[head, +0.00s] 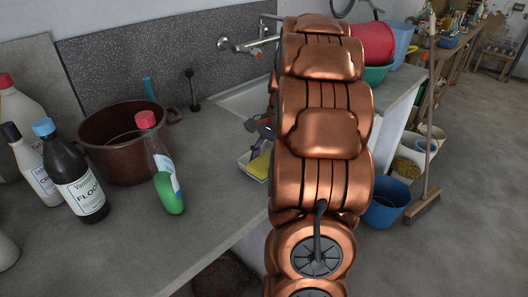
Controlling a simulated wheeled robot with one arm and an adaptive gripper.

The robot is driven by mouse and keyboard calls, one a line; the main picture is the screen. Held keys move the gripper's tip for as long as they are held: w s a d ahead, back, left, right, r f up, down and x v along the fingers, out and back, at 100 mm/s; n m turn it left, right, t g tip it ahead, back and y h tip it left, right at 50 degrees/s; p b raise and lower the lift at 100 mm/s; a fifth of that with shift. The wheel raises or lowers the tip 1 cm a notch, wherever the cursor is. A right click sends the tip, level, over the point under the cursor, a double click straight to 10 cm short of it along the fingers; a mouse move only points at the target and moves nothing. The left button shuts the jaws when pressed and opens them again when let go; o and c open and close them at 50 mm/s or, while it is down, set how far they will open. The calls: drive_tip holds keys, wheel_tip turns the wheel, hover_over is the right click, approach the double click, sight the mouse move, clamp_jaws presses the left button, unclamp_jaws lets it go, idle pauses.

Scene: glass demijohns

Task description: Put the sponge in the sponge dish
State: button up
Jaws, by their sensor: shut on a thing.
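The yellow sponge (260,163) shows only in part at the left edge of my copper arm. A pale, shallow dish (254,178), which looks like the sponge dish, lies on the counter around and below it. My gripper (256,150) is mostly hidden behind my arm; a bit of its dark parts shows just above the sponge. It is shut on the sponge, at or just over the dish. I cannot tell whether the sponge touches the dish floor. The dish's right side is hidden.
A green-bottomed bottle with a red cap (167,180) stands left of the dish. A brown pot (112,150) and dark bottle (75,178) stand further left. The sink (232,101) and tap (240,44) are behind. The counter between bottle and dish is clear.

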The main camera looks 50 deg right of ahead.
sight(264, 154)
drive_tip(key=w+d, duration=0.2)
drive_tip(key=w+d+p, duration=0.1)
drive_tip(key=w+d, duration=0.1)
drive_tip(key=w+d+f+p, duration=0.1)
drive_tip(key=w+d, duration=0.1)
drive_tip(key=shift+d, duration=0.2)
drive_tip(key=shift+f+p, duration=0.95)
drive_tip(key=shift+f, duration=0.75)
drive_tip(key=shift+f, duration=0.1)
drive_tip(key=o, duration=0.8)
drive_tip(key=shift+o, duration=0.2)
drive_tip(key=v, duration=1.2)
drive_tip(key=shift+a, duration=0.1)
